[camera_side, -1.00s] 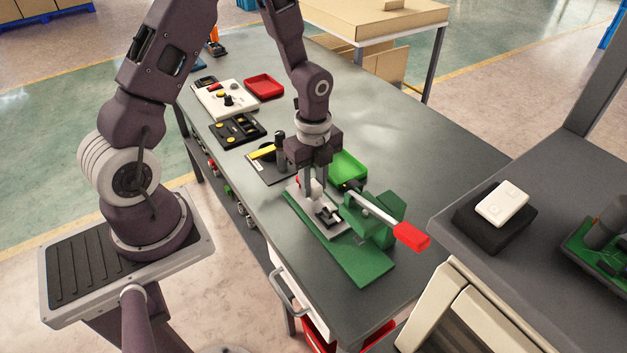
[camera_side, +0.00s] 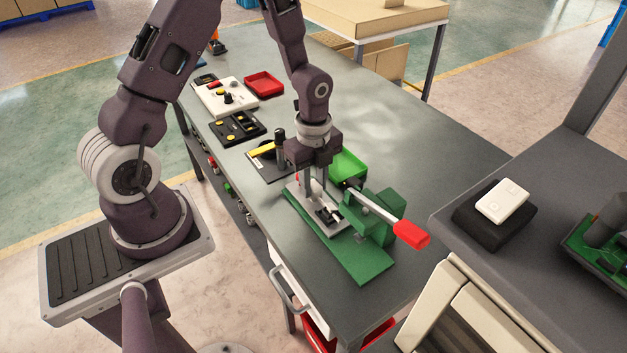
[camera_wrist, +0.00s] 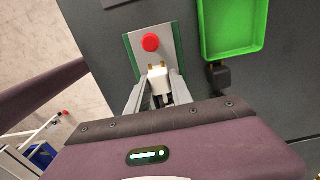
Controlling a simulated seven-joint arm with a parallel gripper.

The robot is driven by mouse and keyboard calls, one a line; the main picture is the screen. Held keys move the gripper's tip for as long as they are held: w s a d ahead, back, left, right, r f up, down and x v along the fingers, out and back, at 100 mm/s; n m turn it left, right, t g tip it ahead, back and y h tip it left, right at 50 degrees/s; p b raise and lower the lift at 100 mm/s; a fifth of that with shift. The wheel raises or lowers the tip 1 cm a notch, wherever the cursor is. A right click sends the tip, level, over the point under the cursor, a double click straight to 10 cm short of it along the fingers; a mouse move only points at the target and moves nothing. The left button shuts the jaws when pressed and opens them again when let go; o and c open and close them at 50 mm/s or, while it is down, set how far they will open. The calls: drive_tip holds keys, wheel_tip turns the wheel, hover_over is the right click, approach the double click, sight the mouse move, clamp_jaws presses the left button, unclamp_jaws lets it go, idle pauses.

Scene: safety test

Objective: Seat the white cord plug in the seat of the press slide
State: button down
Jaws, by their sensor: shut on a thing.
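My gripper (camera_wrist: 160,92) is shut on the white cord plug (camera_wrist: 160,82). In the wrist view the plug sits between the two grey fingers, its metal prongs pointing toward a red knob (camera_wrist: 151,43). The knob stands on the light grey slide plate (camera_wrist: 137,41) of the green press. In the side view my gripper (camera_side: 313,192) points down over the left end of the slide plate (camera_side: 332,231). The plug is mostly hidden by the fingers there. I cannot tell whether it touches the plate or its seat.
The green press (camera_side: 372,262) has a lever with a red handle (camera_side: 411,234) just right of my gripper. A green tray (camera_side: 349,165) is close behind. A black fixture with a yellow bar (camera_side: 262,152) stands to the left. The table's far right is clear.

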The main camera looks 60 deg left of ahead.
drive_tip(key=shift+f, duration=0.2)
drive_tip(key=c, duration=0.7)
unclamp_jaws()
drive_tip(key=shift+o, duration=0.2)
drive_tip(key=shift+r, duration=3.5)
wheel_tip(320, 180, up, 10)
drive_tip(key=s+d+n+t+y, duration=0.1)
drive_tip(key=s+n+t, duration=0.15)
drive_tip(key=n, duration=0.25)
drive_tip(key=s+d+r+n+t, duration=0.1)
drive_tip(key=s+d+r+n, duration=0.1)
drive_tip(key=s+r+n, duration=0.3)
drive_tip(key=s+d+r+n+t+h, duration=0.1)
drive_tip(key=s+d+r+n+t, duration=0.1)
drive_tip(key=s+r+n, duration=0.3)
drive_tip(key=s+d+n, duration=0.1)
drive_tip(key=s+n, duration=0.2)
drive_tip(key=s, duration=0.2)
drive_tip(key=shift+d+r, duration=0.2)
drive_tip(key=shift+r, duration=0.05)
